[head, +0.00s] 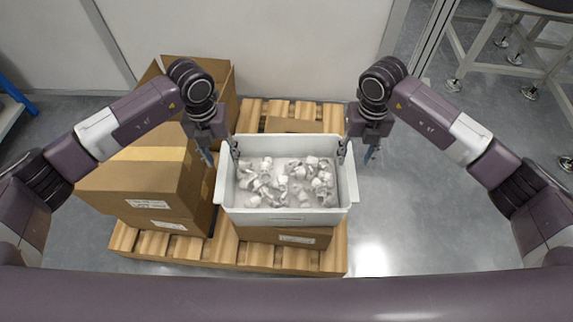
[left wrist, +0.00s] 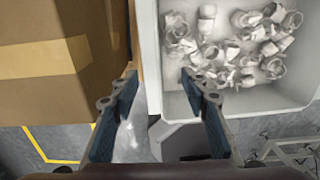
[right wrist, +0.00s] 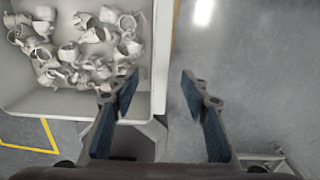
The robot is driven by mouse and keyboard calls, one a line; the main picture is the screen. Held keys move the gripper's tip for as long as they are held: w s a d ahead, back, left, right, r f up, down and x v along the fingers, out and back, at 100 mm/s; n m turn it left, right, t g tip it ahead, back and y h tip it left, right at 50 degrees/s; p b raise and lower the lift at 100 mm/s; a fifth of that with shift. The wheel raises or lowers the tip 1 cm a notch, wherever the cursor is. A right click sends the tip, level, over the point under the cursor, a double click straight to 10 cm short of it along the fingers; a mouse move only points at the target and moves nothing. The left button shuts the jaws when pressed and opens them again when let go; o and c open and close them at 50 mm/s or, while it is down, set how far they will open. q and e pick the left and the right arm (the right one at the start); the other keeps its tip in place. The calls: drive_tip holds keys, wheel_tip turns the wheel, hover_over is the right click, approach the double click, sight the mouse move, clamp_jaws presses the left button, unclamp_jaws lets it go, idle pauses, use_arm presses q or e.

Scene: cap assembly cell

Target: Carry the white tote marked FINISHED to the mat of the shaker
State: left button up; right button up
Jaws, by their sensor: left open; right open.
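A white tote (head: 244,212) stands on a cardboard box on the pallet. It holds several loose white parts, and a small label on its front wall is too small to read. My left gripper (head: 221,155) is open at the tote's left wall; in the left wrist view the wall (left wrist: 151,60) lies between its fingers (left wrist: 158,88). My right gripper (head: 357,154) is open at the right wall; in the right wrist view that wall (right wrist: 161,60) lies between its fingers (right wrist: 158,88). Neither gripper is closed on the tote. I see no shaker or mat.
Taped cardboard boxes (head: 140,183) stand close to the left of the tote, and an open box (head: 222,85) is behind them. The wooden pallet (head: 180,250) lies under everything. A metal-framed stand (head: 480,65) is at the back right. The floor (head: 420,225) right of the pallet is clear.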

sight(223, 169)
use_arm(q)
drive_tip(key=shift+w+a+r, duration=0.2)
drive_tip(key=shift+w+a, duration=0.1)
drive_tip(key=shift+a, duration=0.25)
use_arm(e)
drive_tip(key=shift+w+r, duration=0.1)
drive_tip(key=shift+w, duration=0.1)
use_arm(q)
drive_tip(key=shift+a+r, duration=0.1)
use_arm(e)
drive_tip(key=shift+r, duration=0.1)
use_arm(q)
drive_tip(key=shift+s, duration=0.2)
use_arm(e)
drive_tip(key=shift+s, duration=0.2)
use_arm(q)
drive_tip(key=shift+f, duration=3.9)
use_arm(e)
drive_tip(key=shift+f, duration=3.9)
use_arm(q)
clamp_jaws()
use_arm(e)
clamp_jaws()
use_arm(q)
drive_tip(key=shift+w+r, duration=0.1)
drive_tip(key=shift+r, duration=0.05)
use_arm(e)
drive_tip(key=shift+w+r, duration=0.1)
drive_tip(key=shift+r, duration=0.05)
